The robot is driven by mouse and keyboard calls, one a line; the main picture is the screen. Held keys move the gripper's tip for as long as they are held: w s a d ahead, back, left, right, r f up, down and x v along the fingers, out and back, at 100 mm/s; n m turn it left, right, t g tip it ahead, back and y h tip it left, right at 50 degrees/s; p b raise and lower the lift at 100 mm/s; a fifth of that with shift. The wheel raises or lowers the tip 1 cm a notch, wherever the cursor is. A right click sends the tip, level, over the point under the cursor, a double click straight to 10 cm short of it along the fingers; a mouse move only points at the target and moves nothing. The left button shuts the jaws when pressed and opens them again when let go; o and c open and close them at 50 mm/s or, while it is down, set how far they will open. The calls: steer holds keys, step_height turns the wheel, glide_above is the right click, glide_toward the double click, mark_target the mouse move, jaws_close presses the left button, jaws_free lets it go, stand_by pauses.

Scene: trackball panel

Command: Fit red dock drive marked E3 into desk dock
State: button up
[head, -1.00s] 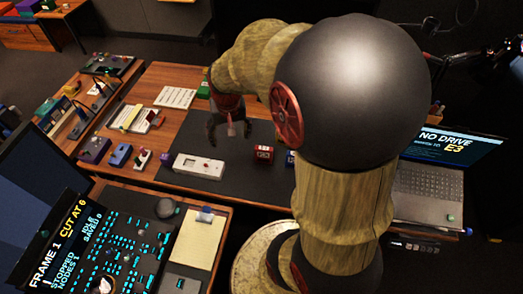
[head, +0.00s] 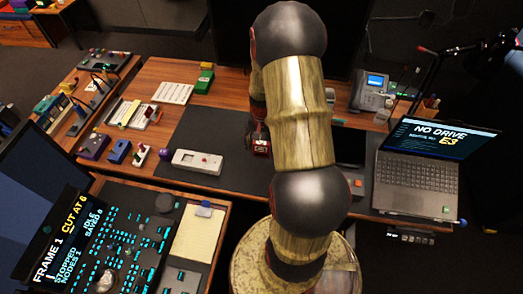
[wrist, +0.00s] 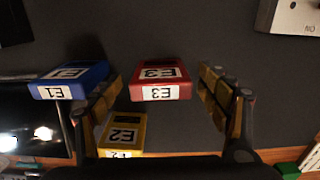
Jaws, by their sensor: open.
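The red drive marked E3 (wrist: 160,80) lies on the dark mat in the wrist view, its label upside down. My gripper (wrist: 163,88) is open, with one finger on each side of the red drive and gaps between. A blue drive marked E1 (wrist: 72,80) lies left of the left finger, and a yellow drive marked E2 (wrist: 124,134) lies nearer the lower edge. In the head view, the red drive (head: 262,147) is partly hidden by my arm. I cannot tell for sure which unit is the desk dock.
A laptop (head: 425,165) reading "NO DRIVE" and "E3" stands at the right. A small grey unit (head: 355,184) stands beside it.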

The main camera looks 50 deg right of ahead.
mark_target(261, 149)
step_height(261, 149, down, 4)
steer(key=shift+w+d+r+b, duration=0.1)
steer(key=shift+d+r+b, duration=0.1)
steer(key=shift+b, duration=0.3)
steer(key=shift+a, duration=0.1)
steer(key=c, duration=0.3)
steer(key=c, duration=1)
